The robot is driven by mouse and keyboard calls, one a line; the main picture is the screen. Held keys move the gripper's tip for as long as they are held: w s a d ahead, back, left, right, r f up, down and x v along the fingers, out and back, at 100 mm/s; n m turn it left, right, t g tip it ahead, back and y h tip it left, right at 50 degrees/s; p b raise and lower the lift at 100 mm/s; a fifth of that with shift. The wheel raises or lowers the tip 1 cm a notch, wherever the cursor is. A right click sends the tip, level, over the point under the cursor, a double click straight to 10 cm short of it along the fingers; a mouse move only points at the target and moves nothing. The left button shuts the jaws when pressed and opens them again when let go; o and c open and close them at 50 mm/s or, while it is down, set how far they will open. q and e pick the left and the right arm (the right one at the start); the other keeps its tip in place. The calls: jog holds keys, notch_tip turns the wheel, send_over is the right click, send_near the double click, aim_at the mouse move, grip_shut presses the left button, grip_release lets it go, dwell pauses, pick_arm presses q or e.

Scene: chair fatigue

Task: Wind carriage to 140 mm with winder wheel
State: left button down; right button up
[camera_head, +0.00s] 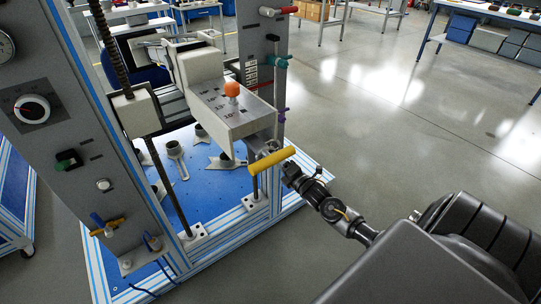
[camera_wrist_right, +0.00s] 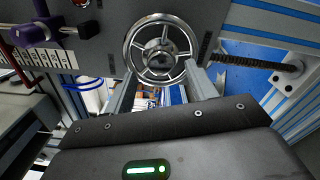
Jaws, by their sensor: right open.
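The spoked metal winder wheel (camera_wrist_right: 161,50) is at the top middle of the right wrist view, on a grey panel. My right gripper (camera_wrist_right: 161,76) is open. Its two fingers point toward the wheel, one on each side of its lower part; I cannot tell whether they touch it. In the head view, my right gripper (camera_head: 289,170) is beside the yellow bar handle (camera_head: 272,160), and the wheel cannot be made out. The carriage (camera_head: 222,105) is a grey block with an orange knob, between the uprights. I cannot read its position in mm. My left gripper is out of view.
A threaded screw (camera_head: 166,180) runs down to the blue base plate (camera_head: 205,170), where several metal fixtures stand. A purple-knobbed lever (camera_wrist_right: 27,35) is left of the wheel in the wrist view. The floor (camera_head: 400,120) to the right is open.

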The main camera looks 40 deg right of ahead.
jog(key=n, duration=0.3)
jog(key=n, duration=0.3)
jog(key=shift+n, duration=0.3)
